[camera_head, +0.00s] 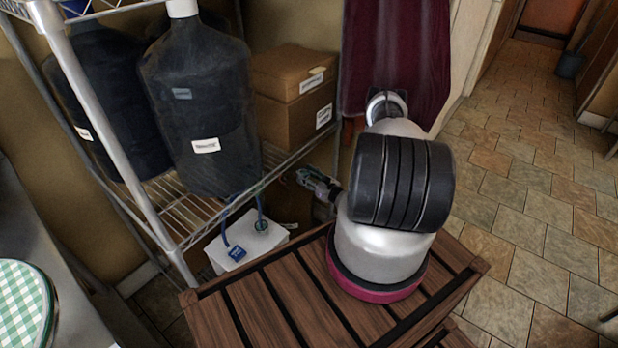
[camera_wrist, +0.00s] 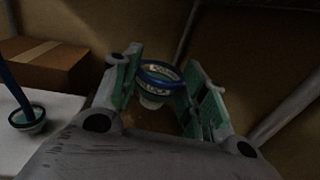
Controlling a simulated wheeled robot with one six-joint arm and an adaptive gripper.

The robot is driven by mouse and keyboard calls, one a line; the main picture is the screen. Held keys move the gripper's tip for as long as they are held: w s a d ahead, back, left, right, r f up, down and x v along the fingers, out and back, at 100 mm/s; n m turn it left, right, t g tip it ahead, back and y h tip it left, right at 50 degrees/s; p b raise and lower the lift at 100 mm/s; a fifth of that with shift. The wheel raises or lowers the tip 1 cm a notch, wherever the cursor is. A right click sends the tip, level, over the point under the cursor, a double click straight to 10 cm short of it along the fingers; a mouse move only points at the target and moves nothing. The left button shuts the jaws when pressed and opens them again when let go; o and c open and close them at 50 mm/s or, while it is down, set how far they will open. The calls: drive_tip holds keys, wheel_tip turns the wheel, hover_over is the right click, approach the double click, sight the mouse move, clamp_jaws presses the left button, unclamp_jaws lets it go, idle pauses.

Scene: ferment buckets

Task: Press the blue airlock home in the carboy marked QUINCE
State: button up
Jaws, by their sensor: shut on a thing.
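My gripper (camera_head: 318,186) is beside the wire shelf, right of the white lidded container. In the wrist view my gripper (camera_wrist: 158,92) has its green-padded fingers on both sides of a blue round piece (camera_wrist: 157,74). This piece has white lettering and a pale lower end, and looks like the blue airlock. My gripper is shut on it. It appears held clear of any vessel. Large dark carboys stand on the shelf; the front one (camera_head: 190,100) has a white label too small to read surely. I cannot read QUINCE on any of them.
Below the shelf, a white container (camera_head: 250,240) has blue tubes and a round port, also seen in the wrist view (camera_wrist: 27,120). Cardboard boxes (camera_head: 290,95) stand right of the carboys. A slatted wooden surface (camera_head: 270,305) is in front. Tiled floor is free at right.

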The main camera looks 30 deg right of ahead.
drive_tip(key=shift+x, duration=4.2)
drive_tip(key=shift+w+f, duration=0.1)
drive_tip(key=shift+x, duration=0.75)
drive_tip(key=shift+f, duration=0.1)
drive_tip(key=shift+f, duration=0.25)
drive_tip(key=shift+f, duration=0.3)
drive_tip(key=shift+f, duration=0.4)
idle(1.8)
